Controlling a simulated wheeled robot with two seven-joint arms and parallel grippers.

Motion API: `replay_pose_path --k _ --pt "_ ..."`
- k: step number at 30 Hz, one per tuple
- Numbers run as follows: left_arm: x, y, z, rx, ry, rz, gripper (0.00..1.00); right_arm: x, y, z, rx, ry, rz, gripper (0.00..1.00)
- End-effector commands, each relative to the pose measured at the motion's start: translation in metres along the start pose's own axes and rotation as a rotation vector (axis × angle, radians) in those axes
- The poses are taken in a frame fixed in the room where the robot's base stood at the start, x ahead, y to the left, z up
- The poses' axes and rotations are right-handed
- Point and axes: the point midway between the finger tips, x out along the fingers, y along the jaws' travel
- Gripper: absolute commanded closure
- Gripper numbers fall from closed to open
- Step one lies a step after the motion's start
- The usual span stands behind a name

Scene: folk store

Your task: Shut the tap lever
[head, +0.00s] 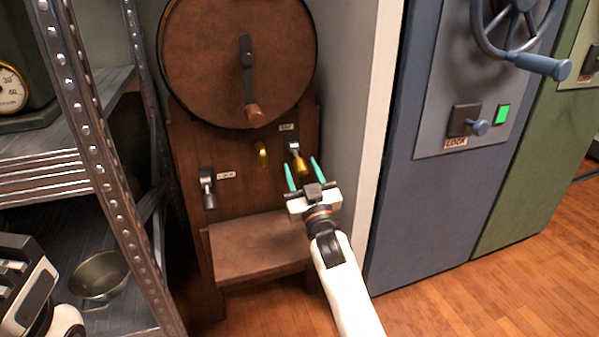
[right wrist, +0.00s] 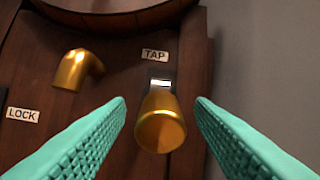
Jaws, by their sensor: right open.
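The tap lever (head: 300,164) has a pale metal mount and a brass end. It sits on the right of the wooden cabinet's front, under a small label, and slopes down and outward. In the right wrist view its round brass end (right wrist: 160,128) points toward me, below the TAP label (right wrist: 155,55). My right gripper (head: 302,174) is open, with its green fingers one on each side of the lever. Gaps show between the brass and both fingers (right wrist: 160,118). Part of my left arm shows at the lower left of the head view; its fingers do not show.
A brass spout (head: 262,153) sits left of the lever, and a LOCK lever (head: 208,188) farther left. A round wooden drum (head: 240,60) with a crank is above. A wooden ledge (head: 258,248) juts out below. A metal shelf (head: 95,130) stands left, a blue cabinet (head: 425,200) right.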

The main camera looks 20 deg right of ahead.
Motion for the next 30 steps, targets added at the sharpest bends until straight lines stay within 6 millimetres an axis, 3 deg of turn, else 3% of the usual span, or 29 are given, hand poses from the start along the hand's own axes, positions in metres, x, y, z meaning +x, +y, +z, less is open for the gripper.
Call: replay_pose_path --k 6,15,17,24,30 --pt "0.003 -0.002 0.005 0.003 -0.024 -0.009 0.64 0.019 0.0 -0.001 0.0 0.001 0.0 0.51" --pt "0.005 -0.002 0.005 0.004 -0.026 -0.01 0.64 0.022 0.0 0.0 0.0 0.002 0.0 0.51" --pt "0.005 -0.002 0.006 0.003 -0.026 -0.01 0.64 0.022 0.0 0.0 0.0 0.002 0.0 0.58" --pt "0.005 -0.002 0.006 0.003 -0.026 -0.01 0.64 0.021 0.0 0.0 0.0 0.002 0.0 0.97" --pt "0.006 -0.002 0.006 0.003 -0.026 -0.01 0.64 0.021 0.0 0.0 0.0 0.003 0.0 1.0"
